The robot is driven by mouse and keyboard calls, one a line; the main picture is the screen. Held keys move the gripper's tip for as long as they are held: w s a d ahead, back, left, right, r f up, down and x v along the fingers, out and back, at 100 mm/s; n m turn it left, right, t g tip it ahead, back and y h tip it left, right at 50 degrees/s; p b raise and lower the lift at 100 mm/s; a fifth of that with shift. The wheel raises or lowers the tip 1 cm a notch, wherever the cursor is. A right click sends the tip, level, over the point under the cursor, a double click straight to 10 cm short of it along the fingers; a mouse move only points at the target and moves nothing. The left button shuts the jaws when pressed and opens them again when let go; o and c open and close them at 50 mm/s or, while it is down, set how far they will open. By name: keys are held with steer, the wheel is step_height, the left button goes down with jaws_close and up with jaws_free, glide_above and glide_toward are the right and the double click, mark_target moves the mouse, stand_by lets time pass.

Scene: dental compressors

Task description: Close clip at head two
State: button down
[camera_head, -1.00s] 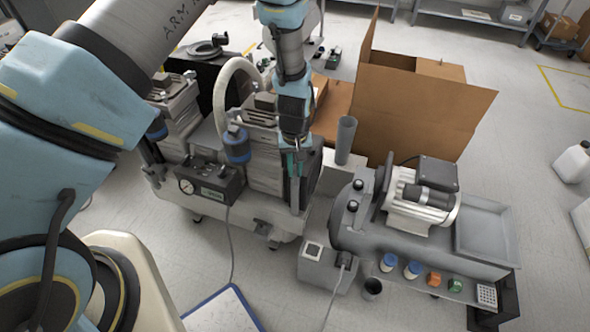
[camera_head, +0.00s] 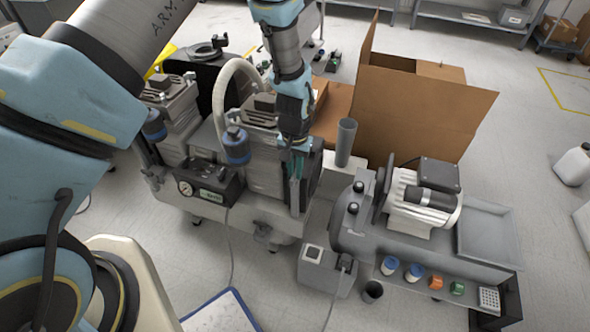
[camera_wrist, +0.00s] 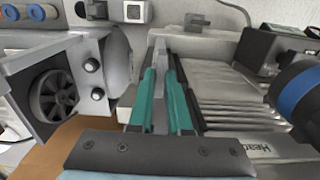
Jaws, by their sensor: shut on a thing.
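The compressor unit stands at the middle left in the head view, with ribbed grey heads. The nearer ribbed head (camera_head: 265,172) is beside my gripper. It also shows in the wrist view (camera_wrist: 228,88), with a partly hidden label starting "Head". My gripper (camera_head: 297,168) points down at this head's right side. In the wrist view its teal fingers (camera_wrist: 163,98) are closed around a narrow grey bar (camera_wrist: 159,58), which appears to be the clip. The fingers hide much of it, so I cannot tell whether it is latched.
A second ribbed head (camera_head: 178,115) stands farther left. A pressure gauge box (camera_head: 208,186) is in front. A grey bench with a motor (camera_head: 425,200) stands close on the right, and an open cardboard box (camera_head: 420,110) behind.

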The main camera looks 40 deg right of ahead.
mark_target(295, 173)
steer(key=c, duration=0.9)
jaws_free()
steer(key=shift+o, duration=0.2)
step_height(295, 173, up, 11)
steer(key=b, duration=0.1)
steer(key=shift+f, duration=0.1)
